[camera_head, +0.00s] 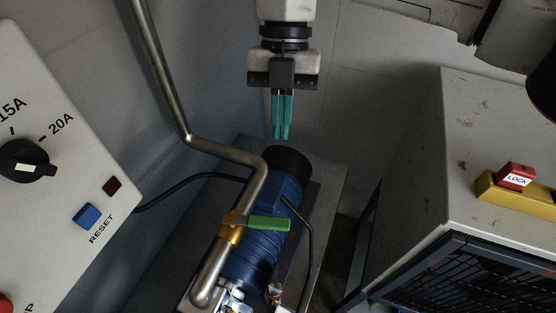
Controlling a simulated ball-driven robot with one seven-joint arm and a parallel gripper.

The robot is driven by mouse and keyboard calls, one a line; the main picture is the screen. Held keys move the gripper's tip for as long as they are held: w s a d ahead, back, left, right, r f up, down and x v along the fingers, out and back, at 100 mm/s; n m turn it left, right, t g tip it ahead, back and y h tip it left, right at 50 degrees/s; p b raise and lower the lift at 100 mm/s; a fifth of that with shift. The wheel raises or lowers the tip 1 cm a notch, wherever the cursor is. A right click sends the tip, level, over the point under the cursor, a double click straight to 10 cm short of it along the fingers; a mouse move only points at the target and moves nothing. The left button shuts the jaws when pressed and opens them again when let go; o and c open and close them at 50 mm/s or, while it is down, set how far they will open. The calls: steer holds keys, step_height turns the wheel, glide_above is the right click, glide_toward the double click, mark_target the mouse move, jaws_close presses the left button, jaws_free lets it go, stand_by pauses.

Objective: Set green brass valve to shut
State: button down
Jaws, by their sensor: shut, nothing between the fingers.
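The green valve handle (268,224) is a flat lever on a brass valve body (233,229). The brass body sits in a metal pipe (209,271) beside a blue motor (254,254). The lever points right in the picture, across the line of the pipe, and passes over the motor. My gripper (281,137) hangs above the black end of the motor in the picture, apart from the valve. Its teal fingers point down and are shut with nothing between them. The lower end of the pipe is partly cut off by the frame.
A control panel (70,150) with a dial (27,161) and a blue reset button (87,215) stands at the left. The bent pipe (160,80) runs close to my gripper's left.

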mark_target(269, 223)
steer(key=s+f+p, duration=0.3)
steer(key=s+f, duration=0.4)
steer(key=f, duration=0.2)
steer(key=shift+s+a, duration=0.2)
steer(key=shift+s, duration=0.1)
steer(key=shift+f, duration=0.1)
